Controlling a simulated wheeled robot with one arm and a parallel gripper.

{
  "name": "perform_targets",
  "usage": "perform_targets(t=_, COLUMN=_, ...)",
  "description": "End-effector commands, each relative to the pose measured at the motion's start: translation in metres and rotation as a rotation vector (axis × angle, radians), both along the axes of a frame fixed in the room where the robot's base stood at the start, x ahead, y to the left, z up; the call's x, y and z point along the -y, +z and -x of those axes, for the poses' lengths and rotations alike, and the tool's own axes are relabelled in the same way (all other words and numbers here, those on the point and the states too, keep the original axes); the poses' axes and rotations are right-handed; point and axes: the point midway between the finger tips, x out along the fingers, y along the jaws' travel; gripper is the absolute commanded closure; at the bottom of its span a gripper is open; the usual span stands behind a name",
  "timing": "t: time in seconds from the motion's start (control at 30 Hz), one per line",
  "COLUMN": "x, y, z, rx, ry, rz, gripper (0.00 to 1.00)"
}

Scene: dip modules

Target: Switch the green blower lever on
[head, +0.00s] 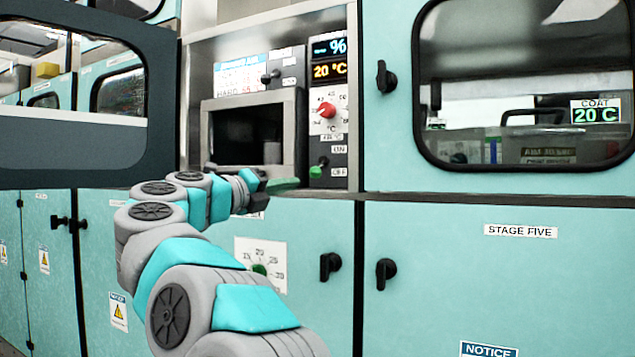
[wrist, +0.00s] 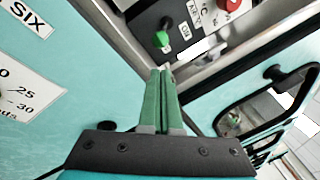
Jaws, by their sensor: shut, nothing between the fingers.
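The green blower lever (head: 316,172) is on the dark panel strip under the red dial. Its green tip hangs down-left beside the OFF label (head: 338,172), with the ON label (head: 339,149) above. In the wrist view the green lever tip (wrist: 161,39) shows just beyond my fingertips, with a small gap that looks clear. My gripper (head: 290,184) has green fingers, pressed together and empty, just left of and a little below the lever. The shut fingers also show in the wrist view (wrist: 167,70).
The red temperature dial (head: 326,110) sits above the lever. A metal ledge (head: 450,194) runs below the panel. An open recess (head: 247,132) lies left of the strip. A lower dial with a green knob (head: 259,270) is below. A windowed teal door (head: 520,85) is at the right.

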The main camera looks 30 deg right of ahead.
Motion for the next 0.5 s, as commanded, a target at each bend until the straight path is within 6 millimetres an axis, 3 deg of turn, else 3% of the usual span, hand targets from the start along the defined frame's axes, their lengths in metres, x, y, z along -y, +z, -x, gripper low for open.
perform_targets(t=0.5, x=0.0086, y=-0.0019, z=-0.0019, rx=-0.001, ry=-0.010, rz=-0.010, gripper=1.00)
